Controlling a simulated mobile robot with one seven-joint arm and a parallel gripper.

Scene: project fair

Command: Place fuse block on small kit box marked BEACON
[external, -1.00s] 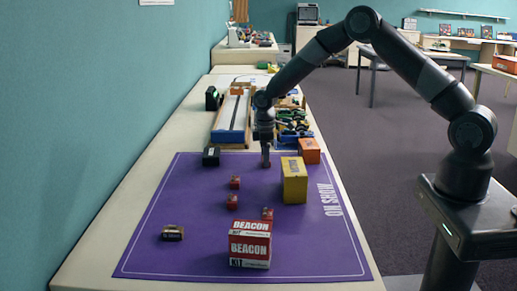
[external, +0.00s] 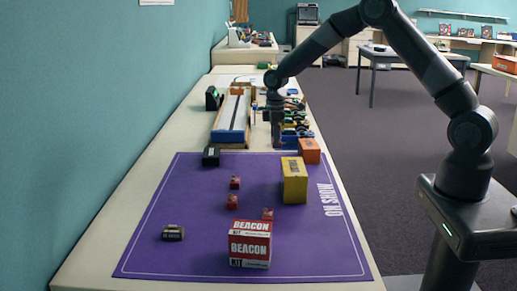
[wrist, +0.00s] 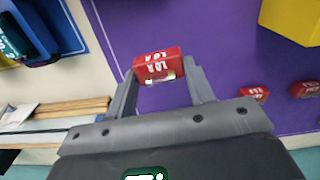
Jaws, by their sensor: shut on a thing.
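My gripper (wrist: 160,80) is shut on a small red block (wrist: 158,66) with white lettering that looks like "LDR", seen upside down in the wrist view. In the external view my gripper (external: 277,144) is above the far edge of the purple mat, and the held block cannot be made out. The red and white kit box marked BEACON (external: 250,243) stands upright at the near end of the mat, well away from my gripper. Its top is bare. I cannot read "fuse" on any block.

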